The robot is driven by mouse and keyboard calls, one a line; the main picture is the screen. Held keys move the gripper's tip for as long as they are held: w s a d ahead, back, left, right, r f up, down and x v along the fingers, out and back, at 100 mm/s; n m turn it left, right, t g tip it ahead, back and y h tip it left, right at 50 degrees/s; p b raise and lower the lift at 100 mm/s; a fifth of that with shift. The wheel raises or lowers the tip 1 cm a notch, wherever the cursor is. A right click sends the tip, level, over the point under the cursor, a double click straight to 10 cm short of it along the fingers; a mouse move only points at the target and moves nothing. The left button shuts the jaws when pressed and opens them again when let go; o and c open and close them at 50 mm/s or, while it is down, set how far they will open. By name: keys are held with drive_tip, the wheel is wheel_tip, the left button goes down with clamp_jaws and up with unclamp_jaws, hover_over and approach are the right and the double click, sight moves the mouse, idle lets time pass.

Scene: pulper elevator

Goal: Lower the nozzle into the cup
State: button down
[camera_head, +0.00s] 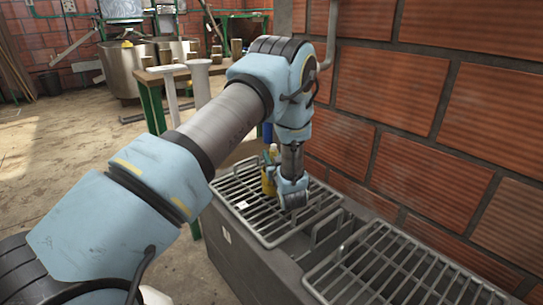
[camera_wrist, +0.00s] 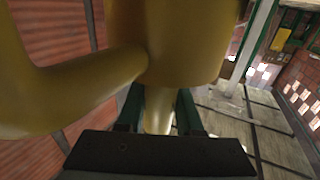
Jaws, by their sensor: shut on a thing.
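A yellow object (camera_wrist: 175,40) fills the upper part of the wrist view, with a curved arm-like part reaching to the left and a paler, narrower part (camera_wrist: 158,112) below. My gripper (camera_wrist: 160,105) has its dark green fingers on either side of that narrow part and is shut on it. In the head view the yellow object (camera_head: 268,181) shows small, just left of my wrist, above or beside the metal rack; I cannot tell if it touches. My arm hides much of it. I cannot pick out a separate cup and nozzle with certainty.
A metal bar rack (camera_head: 245,204) lies on a grey base below my wrist, and a second rack (camera_head: 400,275) is at the right. A brick wall (camera_head: 440,110) stands close behind. A green-legged table (camera_head: 150,85) and metal vats are farther back, with open floor at the left.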

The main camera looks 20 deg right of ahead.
drive_tip(key=shift+f+b, duration=0.8)
drive_tip(key=shift+f, duration=0.35)
idle(0.4)
drive_tip(key=shift+c, duration=2.4)
unclamp_jaws()
